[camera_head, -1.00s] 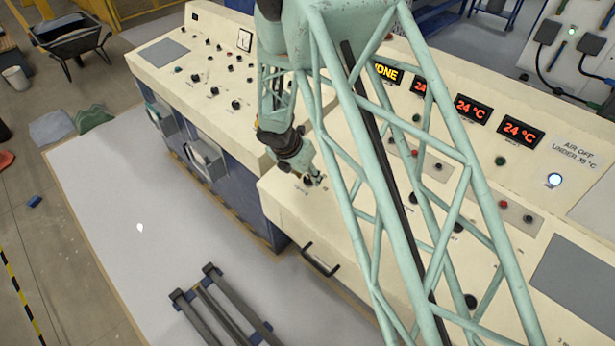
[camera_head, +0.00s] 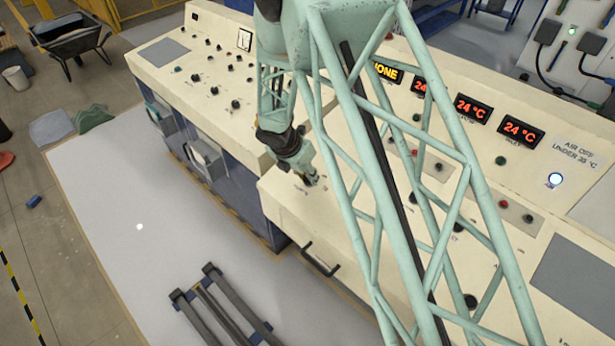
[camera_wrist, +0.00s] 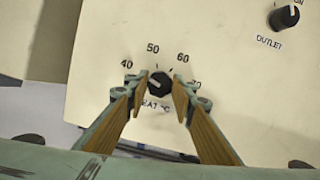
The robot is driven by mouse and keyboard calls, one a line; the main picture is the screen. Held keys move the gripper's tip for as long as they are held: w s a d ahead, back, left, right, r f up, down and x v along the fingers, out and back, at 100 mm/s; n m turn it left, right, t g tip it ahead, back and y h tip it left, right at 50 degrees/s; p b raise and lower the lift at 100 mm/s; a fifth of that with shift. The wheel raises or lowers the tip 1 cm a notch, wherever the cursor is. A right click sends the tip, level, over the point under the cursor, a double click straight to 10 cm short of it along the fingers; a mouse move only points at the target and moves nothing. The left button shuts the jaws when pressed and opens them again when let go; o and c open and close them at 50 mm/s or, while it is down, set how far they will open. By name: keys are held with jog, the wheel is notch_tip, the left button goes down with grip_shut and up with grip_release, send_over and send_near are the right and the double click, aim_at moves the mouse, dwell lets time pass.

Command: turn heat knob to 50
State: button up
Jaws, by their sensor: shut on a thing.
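The black heat knob (camera_wrist: 160,84) sits on the cream panel in the wrist view, with the numbers 40, 50, 60 and a partly hidden 70 printed around it. My gripper (camera_wrist: 162,80) is shut on the knob, with one wood-coloured finger on each side. The fingers cover part of the label below the knob. In the head view my gripper (camera_head: 311,180) is down at the near left part of the panel, and the knob cannot be made out there.
An outlet knob (camera_wrist: 284,17) is at the upper right of the wrist view, clear of the fingers. The console (camera_head: 285,205) carries several other knobs and red temperature displays (camera_head: 472,108). A dark handle (camera_head: 320,262) sticks out from its front.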

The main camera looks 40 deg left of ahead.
jog(key=m+b, duration=0.3)
jog(key=m, duration=0.1)
jog(key=shift+f+m+h, duration=0.15)
jog(key=shift+m+h, duration=0.25)
jog(key=m+b, duration=0.2)
jog(key=m, duration=0.2)
jog(key=shift+m+g+h, duration=0.3)
jog(key=shift+m+g, duration=0.1)
jog(key=shift+b, duration=0.3)
jog(key=o, duration=0.8)
jog(key=shift+o, duration=0.2)
jog(key=shift+r, duration=0.3)
jog(key=v, duration=1.1)
jog(key=shift+s+r, duration=0.2)
jog(key=shift+r, duration=0.1)
jog(key=shift+a, duration=0.1)
